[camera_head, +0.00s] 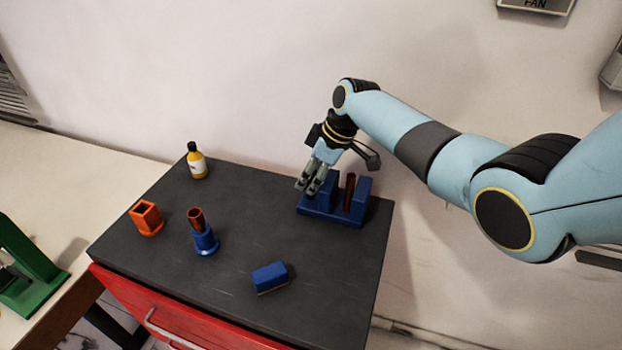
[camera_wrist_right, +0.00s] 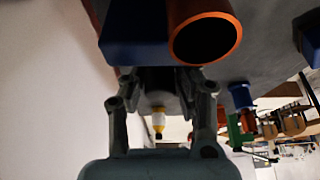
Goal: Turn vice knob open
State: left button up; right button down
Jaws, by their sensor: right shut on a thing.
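The blue vice (camera_head: 356,203) stands at the back right of the dark cabinet top. A reddish-brown tube (camera_head: 349,191) stands upright between its jaws; the tube's orange rim (camera_wrist_right: 237,37) and a blue vice jaw (camera_wrist_right: 135,35) show at the top of the right wrist view. My right gripper (camera_head: 308,188) reaches down at the vice's left end. In the wrist view its fingers (camera_wrist_right: 160,82) are closed on a dark part beside the blue jaw, the vice knob, which they mostly hide. My left gripper is in neither view.
On the top stand a yellow-and-white bottle (camera_head: 197,163), an orange square holder (camera_head: 147,218), a blue stand (camera_head: 205,242) with a brown tube (camera_head: 196,219), and a blue block (camera_head: 270,277). The wall is close behind the vice. The front right top is clear.

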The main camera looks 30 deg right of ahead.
jog(key=shift+n, duration=0.5)
jog(key=shift+g, duration=0.3)
jog(key=c, duration=1)
grip_release()
jog(key=shift+v, duration=4.05)
jog(key=shift+w+d, duration=0.1)
